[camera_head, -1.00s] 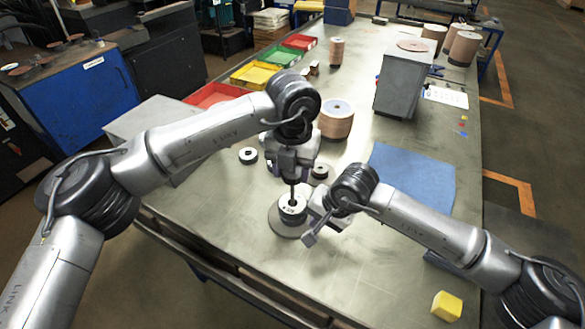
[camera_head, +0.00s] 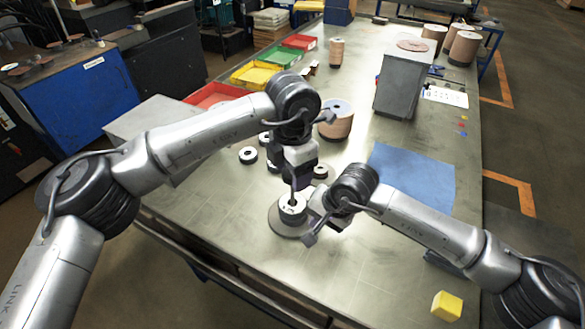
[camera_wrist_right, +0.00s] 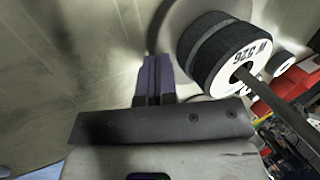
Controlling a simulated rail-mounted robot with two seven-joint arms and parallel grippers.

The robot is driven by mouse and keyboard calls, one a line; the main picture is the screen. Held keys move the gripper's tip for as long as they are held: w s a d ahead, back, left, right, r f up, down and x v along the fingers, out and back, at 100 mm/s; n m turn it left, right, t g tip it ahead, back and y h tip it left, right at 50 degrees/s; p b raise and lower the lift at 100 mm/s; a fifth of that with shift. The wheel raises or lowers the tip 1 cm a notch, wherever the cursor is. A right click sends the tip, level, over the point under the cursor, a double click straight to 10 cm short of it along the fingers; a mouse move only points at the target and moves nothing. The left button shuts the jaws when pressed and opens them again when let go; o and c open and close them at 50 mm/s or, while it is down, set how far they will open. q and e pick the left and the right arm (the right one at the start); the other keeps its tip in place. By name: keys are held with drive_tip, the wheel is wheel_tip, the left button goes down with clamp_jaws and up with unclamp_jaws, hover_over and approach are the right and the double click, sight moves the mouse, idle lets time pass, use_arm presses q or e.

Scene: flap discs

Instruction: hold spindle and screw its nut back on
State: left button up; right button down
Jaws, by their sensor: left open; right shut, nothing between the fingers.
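The spindle's round base plate (camera_head: 279,226) stands on the table in front of me. On it is a stack of dark flap discs (camera_head: 293,210) with a white labelled top. The stack also shows in the right wrist view (camera_wrist_right: 214,52), where the bare spindle rod (camera_wrist_right: 283,104) sticks out of its centre. My left gripper (camera_head: 295,188) is open, pointing down over the stack at the rod. My right gripper (camera_head: 310,228) is low beside the stack, on its right; in the wrist view its fingers (camera_wrist_right: 154,78) are shut and empty, apart from the discs. I cannot make out the nut.
Loose discs (camera_head: 248,155) lie behind the spindle, with another disc (camera_head: 320,171) to its right. A blue mat (camera_head: 415,178), a grey box (camera_head: 396,98) and a yellow cube (camera_head: 447,306) are to the right.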

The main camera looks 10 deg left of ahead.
use_arm(q)
drive_tip(key=shift+r, duration=4)
drive_tip(key=shift+r, duration=0.1)
use_arm(e)
drive_tip(key=shift+r, duration=0.15)
drive_tip(key=shift+r+p, duration=1)
drive_tip(key=shift+r, duration=1.4)
use_arm(q)
drive_tip(key=shift+r, duration=0.85)
